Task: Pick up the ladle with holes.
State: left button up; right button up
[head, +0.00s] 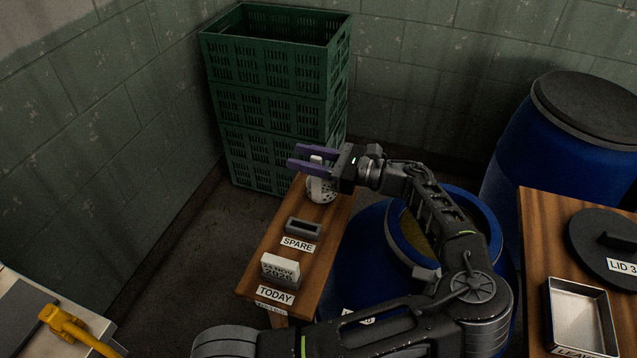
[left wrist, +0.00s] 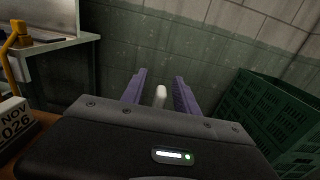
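The ladle with holes (head: 322,190) is pale, with a perforated bowl, at the far end of a narrow wooden bench (head: 318,262). Its light handle stands up between the two purple fingers of my left gripper (head: 298,157). In the left wrist view the rounded handle top (left wrist: 160,92) shows between the fingers of the left gripper (left wrist: 160,79), with a gap on each side. The left gripper is open around the handle and level with its upper part. Part of the handle and bowl is hidden by the gripper in the head view. My right gripper is not in view.
A dark block (head: 303,228) at the SPARE label and a date block (head: 281,268) share the bench. Green crates (head: 272,105) are stacked behind. Blue barrels (head: 515,150) stand at right. A right-hand table holds a metal tray (head: 581,318) and dark lid (head: 602,236).

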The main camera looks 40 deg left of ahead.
pick_arm(q)
grip_shut()
dwell(0.3)
jog(key=shift+r, duration=0.15)
dwell(0.3)
notch_tip(320, 180, up, 10)
jog(key=shift+b, duration=0.4)
dwell(0.5)
